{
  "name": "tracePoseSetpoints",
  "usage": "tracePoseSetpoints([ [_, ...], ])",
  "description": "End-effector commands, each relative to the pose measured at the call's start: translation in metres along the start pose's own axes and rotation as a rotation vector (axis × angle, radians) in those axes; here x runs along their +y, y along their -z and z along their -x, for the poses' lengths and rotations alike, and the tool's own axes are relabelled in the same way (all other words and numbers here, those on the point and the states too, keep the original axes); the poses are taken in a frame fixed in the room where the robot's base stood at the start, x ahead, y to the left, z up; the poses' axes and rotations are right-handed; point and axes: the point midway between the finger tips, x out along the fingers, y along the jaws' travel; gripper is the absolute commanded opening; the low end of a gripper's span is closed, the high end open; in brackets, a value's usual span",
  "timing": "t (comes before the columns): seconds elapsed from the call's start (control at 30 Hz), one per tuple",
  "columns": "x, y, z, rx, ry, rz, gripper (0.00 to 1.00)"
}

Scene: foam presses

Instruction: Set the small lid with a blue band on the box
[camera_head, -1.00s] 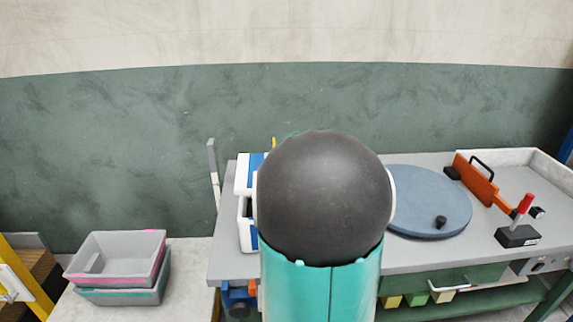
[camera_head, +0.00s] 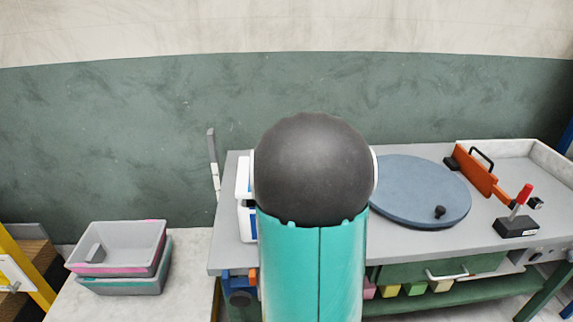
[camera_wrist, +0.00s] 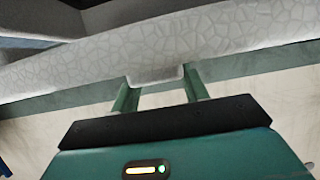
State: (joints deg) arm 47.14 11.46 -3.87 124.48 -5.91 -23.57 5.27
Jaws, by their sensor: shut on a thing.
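My gripper (camera_wrist: 161,90) shows in the wrist view with its two green fingers on either side of a short tab. The tab belongs to a pale, crackle-patterned foam piece (camera_wrist: 60,72), which spans the view and which I take to be the lid. No blue band shows on it from this side. In the head view, a white and blue box (camera_head: 243,185) stands at the left end of the grey bench. My dark, round arm joint and teal link hide most of it. The gripper and the held piece are hidden in the head view.
The grey bench (camera_head: 400,246) carries a round blue-grey disc (camera_head: 415,185), an orange handled part (camera_head: 475,175) and a red-knobbed lever (camera_head: 520,200). Stacked grey bins (camera_head: 118,245) stand on a pale surface at left. Small coloured blocks (camera_head: 415,289) sit under the bench.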

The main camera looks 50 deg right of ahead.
Motion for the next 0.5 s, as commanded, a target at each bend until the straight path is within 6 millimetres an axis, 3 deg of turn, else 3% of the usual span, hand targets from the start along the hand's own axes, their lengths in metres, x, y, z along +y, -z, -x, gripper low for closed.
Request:
tracePoseSetpoints([
  [0.5,0.000,-0.032,-0.013,-0.001,0.000,0.000,0.23],
])
